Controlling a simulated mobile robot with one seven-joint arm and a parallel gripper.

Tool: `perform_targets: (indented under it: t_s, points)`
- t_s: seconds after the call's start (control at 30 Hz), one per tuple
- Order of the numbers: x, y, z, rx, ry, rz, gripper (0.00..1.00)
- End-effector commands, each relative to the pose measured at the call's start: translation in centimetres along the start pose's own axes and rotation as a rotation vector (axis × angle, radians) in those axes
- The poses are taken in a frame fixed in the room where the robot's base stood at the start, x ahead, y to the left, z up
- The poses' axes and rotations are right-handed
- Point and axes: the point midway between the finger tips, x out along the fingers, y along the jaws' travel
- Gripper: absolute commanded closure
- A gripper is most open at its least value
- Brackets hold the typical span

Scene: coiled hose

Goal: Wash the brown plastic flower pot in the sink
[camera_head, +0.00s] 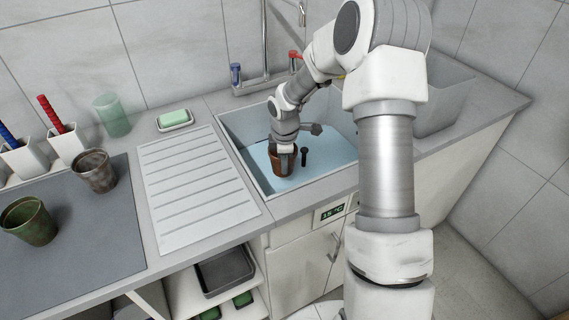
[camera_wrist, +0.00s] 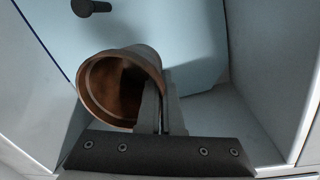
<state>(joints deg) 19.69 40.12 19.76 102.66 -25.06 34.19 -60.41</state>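The brown plastic flower pot (camera_head: 284,166) is in the sink (camera_head: 247,170), on or in a light blue surface that looks like water (camera_head: 325,150). My gripper (camera_head: 286,158) reaches down to the pot from above. In the wrist view the pot (camera_wrist: 146,62) lies tilted, its open mouth facing the lower left. My gripper's fingers (camera_wrist: 160,108) are close together at the pot's wall, one inside the mouth and one outside, pinching the wall. The pot's far side and underside are hidden.
A tap with blue (camera_head: 235,75) and red (camera_head: 295,60) handles is behind the sink. Left are a ribbed drainboard (camera_head: 190,180), green soap (camera_head: 174,117), a green pot (camera_head: 28,222), a grey-brown pot (camera_head: 95,171) and brushes in white holders (camera_head: 66,145).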

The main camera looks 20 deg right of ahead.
Motion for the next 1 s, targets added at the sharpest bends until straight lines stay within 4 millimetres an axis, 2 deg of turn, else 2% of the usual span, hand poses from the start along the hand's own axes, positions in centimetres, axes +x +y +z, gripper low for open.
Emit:
perform_targets:
  t_s: [0.03,0.6,0.8,1.0]
  points:
    - [1.0,-0.1,0.0,0.000,0.000,0.000,1.00]
    - [6.6,-0.9,0.0,0.001,0.000,-0.002,1.00]
    - [7.5,-1.0,0.0,0.001,0.000,-0.001,1.00]
    - [7.5,-1.0,0.0,0.001,0.000,0.000,1.00]
